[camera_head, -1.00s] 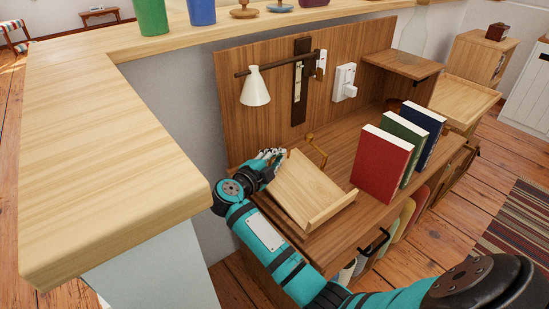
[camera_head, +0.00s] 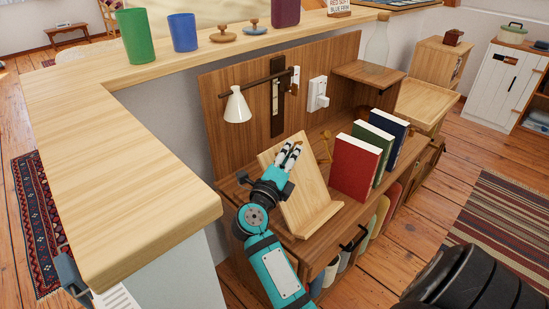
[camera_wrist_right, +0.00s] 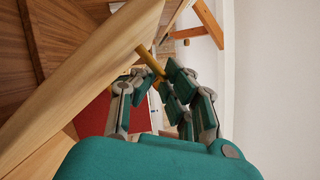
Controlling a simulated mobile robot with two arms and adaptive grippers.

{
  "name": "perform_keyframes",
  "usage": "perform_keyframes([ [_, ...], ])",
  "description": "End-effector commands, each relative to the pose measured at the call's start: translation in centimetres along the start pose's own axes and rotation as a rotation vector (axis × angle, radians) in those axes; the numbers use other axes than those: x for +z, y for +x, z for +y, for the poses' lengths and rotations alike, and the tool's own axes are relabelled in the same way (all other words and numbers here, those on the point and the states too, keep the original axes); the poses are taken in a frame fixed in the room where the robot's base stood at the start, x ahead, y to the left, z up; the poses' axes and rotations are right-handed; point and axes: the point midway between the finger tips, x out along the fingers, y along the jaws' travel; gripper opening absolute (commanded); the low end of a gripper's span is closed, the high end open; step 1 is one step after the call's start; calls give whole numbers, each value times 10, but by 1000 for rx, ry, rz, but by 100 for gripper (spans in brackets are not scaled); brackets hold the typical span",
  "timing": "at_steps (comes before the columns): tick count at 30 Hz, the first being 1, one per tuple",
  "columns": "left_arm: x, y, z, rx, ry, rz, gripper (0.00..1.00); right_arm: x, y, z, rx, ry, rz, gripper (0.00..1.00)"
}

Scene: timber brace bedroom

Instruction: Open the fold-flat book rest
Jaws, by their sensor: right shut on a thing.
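The book rest (camera_head: 309,195) is a pale wooden panel with a ledge (camera_head: 316,222) along its lower front edge. It stands on the brown wooden cabinet top, its panel tilted up and leaning back. A brass prop (camera_head: 325,150) shows behind the panel, and a brass bar also shows by the fingers in the right wrist view (camera_wrist_right: 150,62). My right gripper (camera_head: 288,156) is at the panel's upper left part, shut on the book rest. In the right wrist view the panel's edge (camera_wrist_right: 90,85) runs beside the curled teal fingers; the exact contact is hidden. My left gripper is not in view.
Red (camera_head: 354,168), green (camera_head: 374,150) and blue (camera_head: 392,135) books stand just right of the rest. A lamp with a white shade (camera_head: 237,106) hangs behind it. A pale counter (camera_head: 110,170) borders the left; cups stand on its back stretch.

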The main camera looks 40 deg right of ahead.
Motion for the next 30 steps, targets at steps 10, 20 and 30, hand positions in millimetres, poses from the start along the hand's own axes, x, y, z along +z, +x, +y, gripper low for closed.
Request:
perform_keyframes([
  [10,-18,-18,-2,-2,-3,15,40,-23,-9,-21,-61,150,-4,0],
  [20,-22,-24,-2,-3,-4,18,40,-28,-11,-26,-75,183,-4,0],
  [30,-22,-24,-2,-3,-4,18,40,-30,-11,-26,-75,181,0,15],
])
